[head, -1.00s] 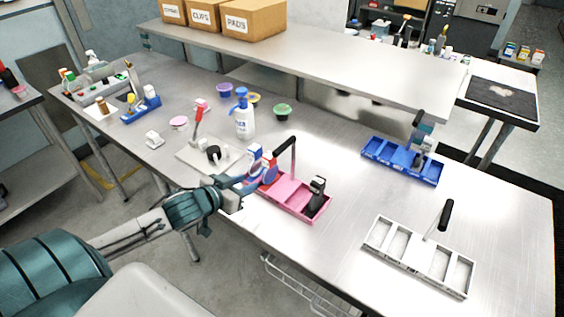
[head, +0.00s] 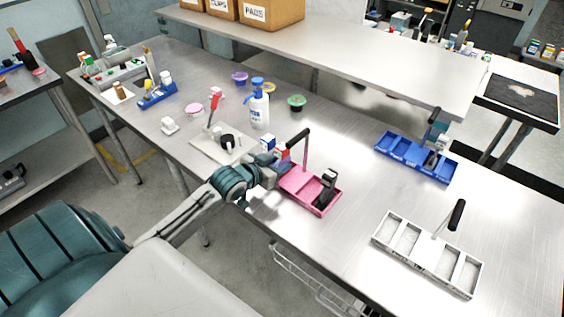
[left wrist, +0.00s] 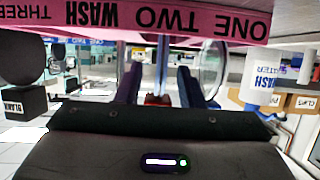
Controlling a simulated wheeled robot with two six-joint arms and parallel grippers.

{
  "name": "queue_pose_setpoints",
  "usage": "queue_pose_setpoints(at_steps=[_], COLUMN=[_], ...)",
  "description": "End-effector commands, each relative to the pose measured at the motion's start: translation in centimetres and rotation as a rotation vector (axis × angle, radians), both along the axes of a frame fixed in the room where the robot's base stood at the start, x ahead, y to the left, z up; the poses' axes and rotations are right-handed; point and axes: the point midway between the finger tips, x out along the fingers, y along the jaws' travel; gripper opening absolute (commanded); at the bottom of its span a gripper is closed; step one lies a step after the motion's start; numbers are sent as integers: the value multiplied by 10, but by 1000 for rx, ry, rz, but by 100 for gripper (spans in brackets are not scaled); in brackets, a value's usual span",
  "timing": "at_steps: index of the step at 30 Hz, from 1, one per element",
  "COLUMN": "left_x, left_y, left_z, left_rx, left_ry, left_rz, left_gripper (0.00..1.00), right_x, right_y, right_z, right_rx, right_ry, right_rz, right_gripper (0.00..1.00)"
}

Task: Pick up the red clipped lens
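The pink tray (head: 296,190) has a black handle and sits near the table's front edge. Its wall, lettered ONE, TWO, WASH, THREE, crosses the top of the left wrist view (left wrist: 180,22), upside down. My left gripper (head: 277,170) is at the tray's left end. A small red and white piece (head: 282,152), perhaps the red clipped lens, shows just behind it. In the left wrist view the fingers (left wrist: 160,85) stand apart, with a red piece (left wrist: 155,100) in line with the gap. I cannot make out a lens in it. My right gripper is not in view.
A white plate (head: 209,146) with a red-handled stand, a blue and white bottle (head: 259,108) and several coloured tubs lie behind left. A blue tray (head: 400,152) and a white tray (head: 408,262) stand right. A raised shelf (head: 340,62) runs along the back. The middle right is clear.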

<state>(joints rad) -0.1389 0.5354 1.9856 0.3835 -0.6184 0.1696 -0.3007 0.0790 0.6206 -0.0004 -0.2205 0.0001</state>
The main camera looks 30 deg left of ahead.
Motion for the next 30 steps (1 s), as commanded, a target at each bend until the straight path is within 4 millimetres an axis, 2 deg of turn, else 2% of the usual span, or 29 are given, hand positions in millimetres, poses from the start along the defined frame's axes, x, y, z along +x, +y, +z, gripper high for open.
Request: queue_pose_setpoints(at_steps=[5, 13, 18, 30], left_x=[17, 19, 19, 19], left_y=[-2, -2, -2, -2], left_z=[-6, -8, -8, -7], left_rx=[-2, 1, 0, 1], left_ry=[0, 0, 0, 0], left_rz=[2, 0, 0, 0], left_gripper=[35, 35, 1, 0], right_x=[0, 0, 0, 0], right_y=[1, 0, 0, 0], right_z=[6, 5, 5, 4], right_rx=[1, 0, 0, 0], right_ry=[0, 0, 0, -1], right_rz=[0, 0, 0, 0], right_gripper=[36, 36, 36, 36])
